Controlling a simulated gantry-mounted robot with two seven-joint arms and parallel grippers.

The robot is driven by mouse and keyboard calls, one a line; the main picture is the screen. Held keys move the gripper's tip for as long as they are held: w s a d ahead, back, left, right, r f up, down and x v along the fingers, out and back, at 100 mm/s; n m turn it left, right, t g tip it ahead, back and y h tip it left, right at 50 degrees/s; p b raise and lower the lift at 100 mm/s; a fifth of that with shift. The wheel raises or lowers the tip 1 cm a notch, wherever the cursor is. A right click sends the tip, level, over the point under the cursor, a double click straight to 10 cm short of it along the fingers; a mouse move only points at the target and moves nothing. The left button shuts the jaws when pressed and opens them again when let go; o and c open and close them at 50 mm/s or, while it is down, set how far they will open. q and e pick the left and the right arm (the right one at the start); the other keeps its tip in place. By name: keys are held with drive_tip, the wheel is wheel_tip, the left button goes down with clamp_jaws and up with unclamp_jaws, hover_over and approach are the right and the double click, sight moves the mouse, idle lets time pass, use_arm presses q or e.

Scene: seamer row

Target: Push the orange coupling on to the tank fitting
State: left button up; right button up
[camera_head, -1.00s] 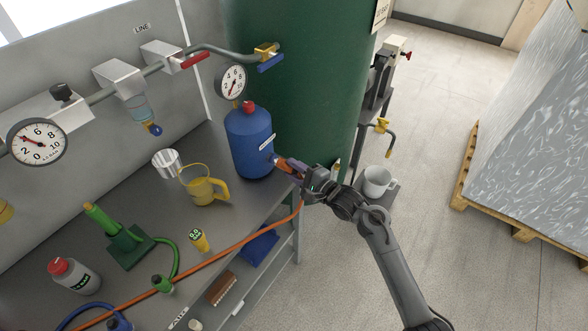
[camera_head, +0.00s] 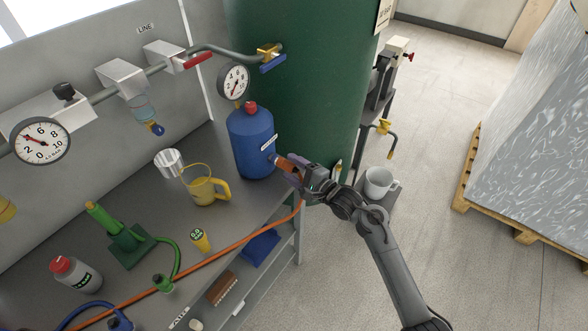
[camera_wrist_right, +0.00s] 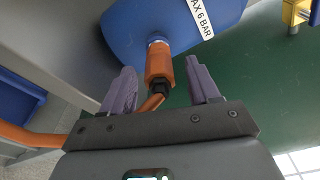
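The blue tank (camera_head: 250,145) stands upright near the right end of the workbench. Its label and part of its body show in the right wrist view (camera_wrist_right: 125,30). The orange coupling (camera_wrist_right: 159,65) sits in line against the metal tank fitting (camera_wrist_right: 157,41); how deeply it is seated I cannot tell. It also shows in the head view (camera_head: 284,162), with the orange hose behind it. My right gripper (camera_wrist_right: 160,68) is open, its two purple-grey fingers spread either side of the coupling with gaps. In the head view it (camera_head: 294,171) is just right of the tank. My left gripper is not in view.
A yellow jug (camera_head: 205,187), a metal cup (camera_head: 169,162) and a green hand pump (camera_head: 125,245) stand on the bench. The orange hose (camera_head: 245,241) runs along its front edge. A large green vessel (camera_head: 305,105) stands close behind. Open floor lies to the right.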

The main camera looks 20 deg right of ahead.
drive_tip(key=shift+s+d, duration=0.2)
drive_tip(key=shift+s, duration=0.25)
drive_tip(key=p+v, duration=0.3)
drive_tip(key=v, duration=0.7)
